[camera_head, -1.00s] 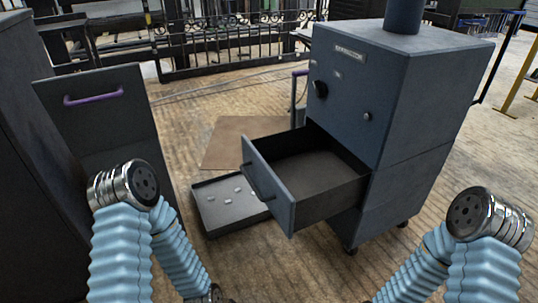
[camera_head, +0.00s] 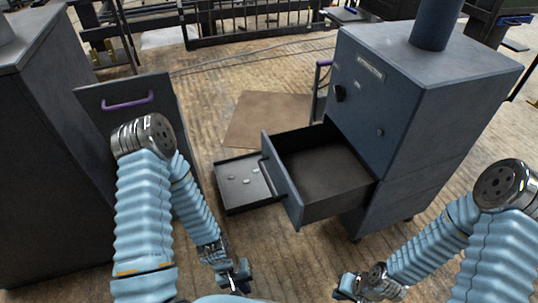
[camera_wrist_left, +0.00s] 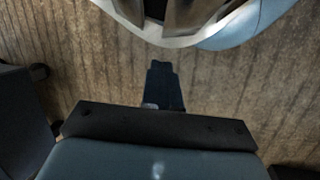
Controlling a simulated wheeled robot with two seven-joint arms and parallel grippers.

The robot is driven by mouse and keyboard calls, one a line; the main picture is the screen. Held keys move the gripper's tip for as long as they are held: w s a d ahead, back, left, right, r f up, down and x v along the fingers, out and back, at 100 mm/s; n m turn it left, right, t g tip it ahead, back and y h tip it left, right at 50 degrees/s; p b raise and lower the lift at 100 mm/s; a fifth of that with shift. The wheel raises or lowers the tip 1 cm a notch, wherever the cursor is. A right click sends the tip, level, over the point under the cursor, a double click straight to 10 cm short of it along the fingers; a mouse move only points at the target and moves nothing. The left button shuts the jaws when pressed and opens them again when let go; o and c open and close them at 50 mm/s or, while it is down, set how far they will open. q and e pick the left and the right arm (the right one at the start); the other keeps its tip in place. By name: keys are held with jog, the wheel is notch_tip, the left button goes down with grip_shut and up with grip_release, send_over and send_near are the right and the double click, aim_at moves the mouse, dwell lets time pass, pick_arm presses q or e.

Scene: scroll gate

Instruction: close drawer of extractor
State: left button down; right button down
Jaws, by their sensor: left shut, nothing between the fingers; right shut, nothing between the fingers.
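The extractor (camera_head: 375,115) is a blue-grey cabinet with a pipe on top, at the right of the head view. Its drawer (camera_head: 284,185) is pulled out toward the left, with the dark inside in plain view. A dark handle (camera_head: 268,173) is on the drawer's front. My left gripper (camera_head: 238,283) is shut and empty, low in the head view, below and left of the drawer and apart from it. Its shut fingers show in the left wrist view (camera_wrist_left: 163,72) over the floor. My right gripper (camera_head: 345,289) is shut and empty, below the drawer and apart from it.
A flat tray (camera_head: 225,207) with small pieces lies on the floor left of the drawer. A brown sheet (camera_head: 262,118) lies behind it. A dark cabinet with a purple-handled panel (camera_head: 127,103) stands at the left.

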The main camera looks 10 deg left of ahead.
pick_arm(q)
jog(key=a+r+n+g, duration=0.1)
jog(key=r+n, duration=0.1)
jog(key=n, duration=0.1)
jog(key=n+t+h, duration=1.1)
jog(key=n+t, duration=0.1)
jog(key=n, duration=0.5)
send_near(278, 166)
jog(key=x, duration=0.7)
jog(key=shift+s+r, duration=0.15)
jog(key=shift+r, duration=0.05)
pick_arm(e)
jog(key=shift+a+r, duration=0.1)
jog(key=shift+r, duration=0.65)
